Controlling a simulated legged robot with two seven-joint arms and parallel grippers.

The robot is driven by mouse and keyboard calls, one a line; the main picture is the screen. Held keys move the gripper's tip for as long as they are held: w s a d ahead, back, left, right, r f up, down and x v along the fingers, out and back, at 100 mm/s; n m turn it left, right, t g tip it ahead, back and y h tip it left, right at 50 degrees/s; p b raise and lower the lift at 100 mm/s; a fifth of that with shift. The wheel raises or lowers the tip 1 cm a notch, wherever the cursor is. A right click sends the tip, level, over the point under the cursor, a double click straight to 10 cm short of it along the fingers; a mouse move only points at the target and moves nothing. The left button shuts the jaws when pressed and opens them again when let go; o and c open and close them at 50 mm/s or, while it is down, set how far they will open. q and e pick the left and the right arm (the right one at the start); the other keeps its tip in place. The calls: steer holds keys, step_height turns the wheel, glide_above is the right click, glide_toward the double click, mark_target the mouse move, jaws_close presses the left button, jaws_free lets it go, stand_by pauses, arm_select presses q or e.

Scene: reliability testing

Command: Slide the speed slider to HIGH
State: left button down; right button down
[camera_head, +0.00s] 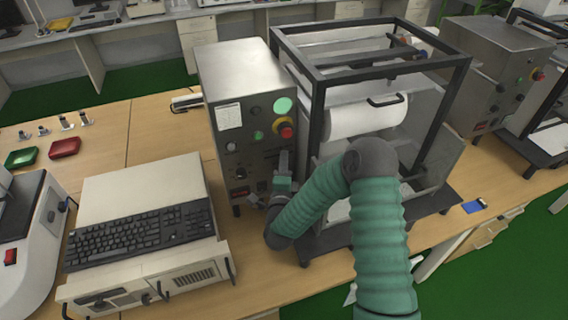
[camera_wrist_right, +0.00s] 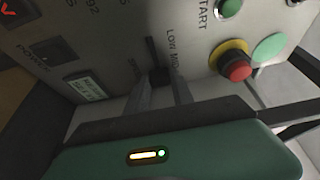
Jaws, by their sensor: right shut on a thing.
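The speed slider (camera_wrist_right: 159,76) is a small dark knob in a slot on the grey control panel (camera_head: 232,150). Beside the slot, the wrist view shows printed text starting "LOW M"; the rest of it is hidden. My right gripper (camera_wrist_right: 161,88) is shut on the knob, with one finger on each side. In the head view my right gripper (camera_head: 272,184) is at the lower right of the panel and hides the slider. My left gripper is not in view.
A red stop button (camera_wrist_right: 236,70) on a yellow ring, a pale green disc (camera_wrist_right: 270,47) and a green start button (camera_wrist_right: 229,8) sit near the slider. A black-framed machine (camera_head: 318,110) stands right of the panel. A keyboard (camera_head: 140,234) on a beige case is at left.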

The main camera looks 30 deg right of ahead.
steer(key=shift+s+f, duration=0.1)
steer(key=shift+f, duration=0.2)
steer(key=shift+s+d, duration=0.15)
steer(key=shift+d, duration=0.45)
steer(key=shift+s+d, duration=0.15)
steer(key=shift+d, duration=0.45)
steer(key=c, duration=1.3)
jaws_free()
steer(key=shift+o, duration=1)
steer(key=shift+d, duration=0.1)
steer(key=shift+r, duration=0.1)
steer(key=shift+d, duration=0.1)
